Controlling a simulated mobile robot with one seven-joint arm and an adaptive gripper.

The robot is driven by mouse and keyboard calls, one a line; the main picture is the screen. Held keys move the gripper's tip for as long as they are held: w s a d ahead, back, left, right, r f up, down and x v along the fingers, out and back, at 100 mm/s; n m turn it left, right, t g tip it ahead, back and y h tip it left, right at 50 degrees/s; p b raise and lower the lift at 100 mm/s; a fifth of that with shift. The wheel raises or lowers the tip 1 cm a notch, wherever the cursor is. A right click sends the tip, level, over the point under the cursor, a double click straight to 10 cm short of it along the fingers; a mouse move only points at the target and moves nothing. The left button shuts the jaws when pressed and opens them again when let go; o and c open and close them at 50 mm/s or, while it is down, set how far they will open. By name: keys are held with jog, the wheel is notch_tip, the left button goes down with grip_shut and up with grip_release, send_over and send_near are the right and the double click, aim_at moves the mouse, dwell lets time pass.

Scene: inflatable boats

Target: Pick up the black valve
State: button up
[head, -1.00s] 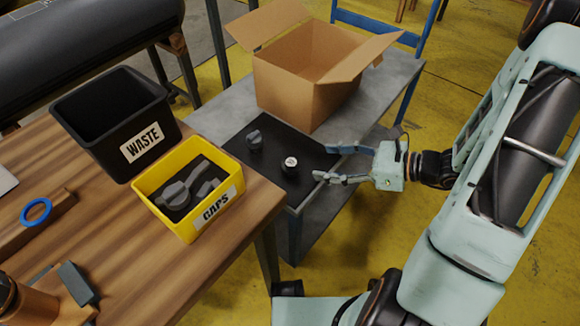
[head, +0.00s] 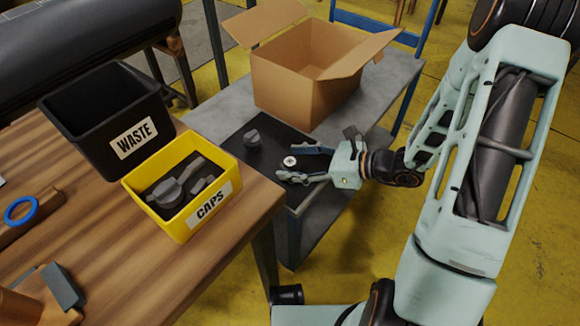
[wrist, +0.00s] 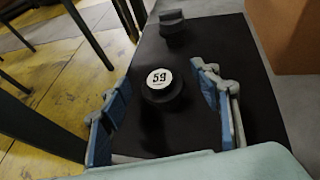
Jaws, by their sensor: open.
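A round black valve (wrist: 161,99) with a white top marked "59" stands on a dark mat (wrist: 260,125). Its white top also shows in the head view (head: 289,161). My gripper (head: 285,163) is open, its fingers on either side of this valve; in the wrist view there is a gap to each finger (wrist: 158,78). I cannot tell whether anything touches. A second dark piece with a raised grip (head: 253,141) stands on the mat farther off, and it shows at the top of the wrist view (wrist: 173,27).
An open cardboard box (head: 285,90) stands behind the mat on the grey bench (head: 213,122). On the wooden table (head: 120,240) are a black WASTE bin (head: 75,125) and a yellow CAPS bin (head: 185,218) holding dark parts. A blue ring (head: 8,213) lies at the left.

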jog(key=c, duration=1.2)
jog(key=shift+c, duration=0.2)
